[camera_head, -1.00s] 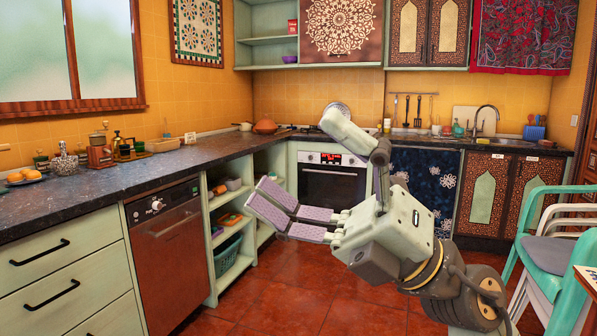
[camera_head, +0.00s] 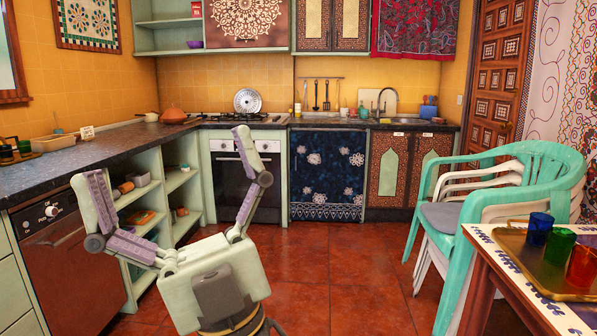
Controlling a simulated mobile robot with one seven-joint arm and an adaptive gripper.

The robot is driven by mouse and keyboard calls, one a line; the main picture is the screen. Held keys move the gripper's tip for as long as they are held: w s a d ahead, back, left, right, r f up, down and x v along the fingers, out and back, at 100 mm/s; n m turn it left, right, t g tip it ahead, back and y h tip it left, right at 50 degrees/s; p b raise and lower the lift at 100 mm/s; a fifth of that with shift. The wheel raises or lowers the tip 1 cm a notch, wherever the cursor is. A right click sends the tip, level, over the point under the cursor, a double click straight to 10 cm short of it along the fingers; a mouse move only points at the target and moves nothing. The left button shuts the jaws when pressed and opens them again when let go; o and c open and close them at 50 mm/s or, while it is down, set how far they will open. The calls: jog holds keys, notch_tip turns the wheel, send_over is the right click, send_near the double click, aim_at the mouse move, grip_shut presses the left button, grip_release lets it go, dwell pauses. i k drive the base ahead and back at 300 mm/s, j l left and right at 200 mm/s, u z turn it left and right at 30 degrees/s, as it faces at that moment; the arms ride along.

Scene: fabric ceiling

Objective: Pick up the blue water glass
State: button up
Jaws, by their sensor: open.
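A small blue glass (camera_head: 538,229) stands upright on a gold-coloured tray (camera_head: 520,262) at the right of the view. A green glass (camera_head: 560,245) and a red glass (camera_head: 582,266) stand close to it on the same tray. My gripper (camera_head: 168,153) is at the lower left, its two fingers spread wide and pointing up. It is open and empty, far to the left of the blue glass and not touching it.
The tray lies on a table (camera_head: 486,240) cut off by the right edge. Stacked plastic chairs (camera_head: 540,165) stand just behind it. A dark counter (camera_head: 60,170) runs along the left. The red tiled floor (camera_head: 345,265) in the middle is clear.

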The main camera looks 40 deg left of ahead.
aim_at(539, 225)
jog(key=i+j+z, duration=0.3)
jog(key=i+j, duration=0.15)
jog(key=j, duration=0.35)
jog(key=i+j+z, duration=0.2)
jog(key=j, duration=0.2)
jog(key=i+j+z, duration=0.15)
jog(key=j, duration=0.3)
jog(key=i+j+z, duration=0.15)
jog(key=j, duration=0.3)
jog(key=i+j+z, duration=0.15)
jog(key=j, duration=0.35)
jog(key=j+z, duration=0.2)
jog(key=j, duration=0.3)
jog(key=i, duration=0.05)
